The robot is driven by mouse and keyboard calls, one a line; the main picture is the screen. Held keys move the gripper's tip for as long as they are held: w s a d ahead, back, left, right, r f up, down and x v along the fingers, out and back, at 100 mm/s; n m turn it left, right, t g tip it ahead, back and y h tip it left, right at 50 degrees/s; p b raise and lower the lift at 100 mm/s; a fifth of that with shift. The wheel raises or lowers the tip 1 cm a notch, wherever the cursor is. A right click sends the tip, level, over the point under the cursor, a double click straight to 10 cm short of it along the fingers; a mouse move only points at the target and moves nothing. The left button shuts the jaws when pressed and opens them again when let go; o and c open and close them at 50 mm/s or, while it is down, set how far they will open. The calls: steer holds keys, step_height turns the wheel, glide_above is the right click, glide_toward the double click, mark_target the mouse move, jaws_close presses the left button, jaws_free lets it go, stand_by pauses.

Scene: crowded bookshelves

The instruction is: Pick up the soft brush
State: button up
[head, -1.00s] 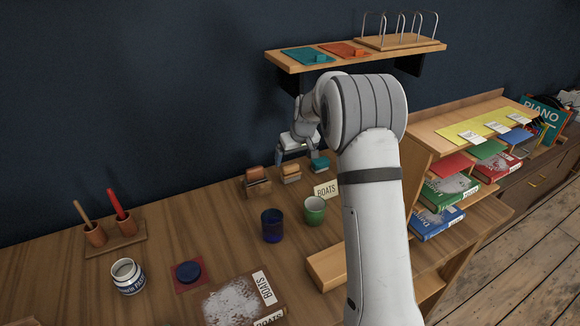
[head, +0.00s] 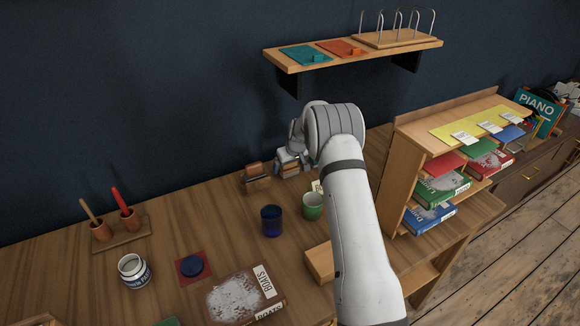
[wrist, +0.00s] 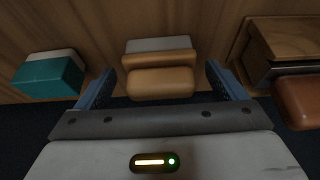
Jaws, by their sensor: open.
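A tan brush-like block (wrist: 160,83) with a pale grey strip along one side lies between my gripper's fingers in the wrist view. In the head view this tan block (head: 289,169) is partly hidden beneath my gripper. My gripper (wrist: 161,88) is open, with one blue finger on each side of the block and a visible gap to each. A teal block (wrist: 48,76) with a pale edge lies left of it in the wrist view. A brown block (wrist: 302,98) lies at the right beside a wooden stand. No label shows which one is the soft brush.
A green mug (head: 312,207) and a blue cup (head: 271,221) stand in front of the blocks. A wooden shelf unit (head: 408,165) with books stands at the right. A wall shelf (head: 290,63) is above.

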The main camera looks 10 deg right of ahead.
steer(key=c, duration=1.1)
steer(key=shift+b, duration=0.35)
steer(key=shift+s+r+b, duration=0.1)
steer(key=shift+r+b, duration=0.1)
steer(key=shift+b, duration=0.1)
step_height(320, 180, up, 11)
steer(key=b, duration=0.2)
steer(key=s+d+b, duration=0.2)
steer(key=s, duration=0.4)
steer(key=s+d+b, duration=0.2)
steer(key=s, duration=0.4)
steer(key=s+d+b, duration=0.2)
steer(key=s, duration=0.4)
steer(key=shift+s, duration=0.4)
